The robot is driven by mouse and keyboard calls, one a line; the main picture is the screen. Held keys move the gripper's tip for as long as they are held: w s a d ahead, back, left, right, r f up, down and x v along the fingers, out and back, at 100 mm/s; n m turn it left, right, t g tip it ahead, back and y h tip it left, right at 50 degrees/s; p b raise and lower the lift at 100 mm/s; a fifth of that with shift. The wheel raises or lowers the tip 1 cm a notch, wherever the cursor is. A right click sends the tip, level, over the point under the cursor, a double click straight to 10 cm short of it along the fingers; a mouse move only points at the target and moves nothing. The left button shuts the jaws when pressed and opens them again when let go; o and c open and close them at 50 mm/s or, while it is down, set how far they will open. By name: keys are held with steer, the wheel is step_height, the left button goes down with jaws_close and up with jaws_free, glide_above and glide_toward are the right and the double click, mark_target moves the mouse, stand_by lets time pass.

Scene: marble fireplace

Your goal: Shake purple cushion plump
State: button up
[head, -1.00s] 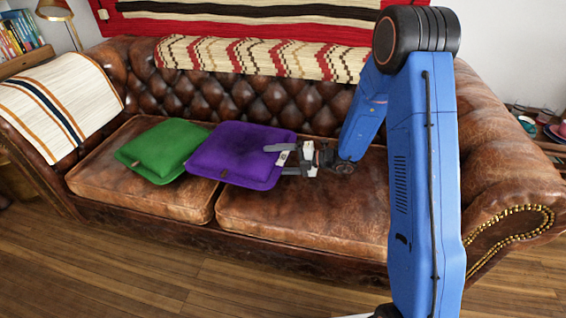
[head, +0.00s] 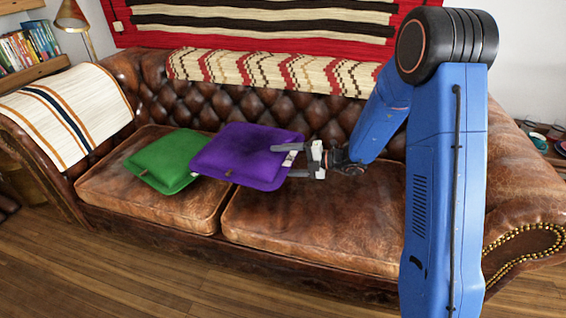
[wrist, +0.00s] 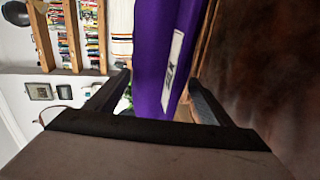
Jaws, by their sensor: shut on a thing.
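The purple cushion (head: 245,153) is held flat and slightly tilted over the middle of the brown leather sofa, its left side by the green cushion (head: 165,160). My gripper (head: 285,161) is shut on its right edge, one finger above and one below. In the wrist view the purple cushion (wrist: 152,50) stands between my two fingers, with a white label (wrist: 173,72) on its edge. The green cushion lies on the left seat; whether the purple one touches it I cannot tell.
The sofa's right seat (head: 320,225) is bare. A tufted backrest (head: 230,108) rises behind, with a patterned throw (head: 270,72) over its top. A striped cloth (head: 65,115) covers the left armrest. Wooden floor (head: 100,270) lies in front.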

step_height(320, 180, up, 7)
steer(key=shift+f, duration=3.55)
steer(key=shift+r, duration=3.55)
steer(key=shift+f, duration=3.55)
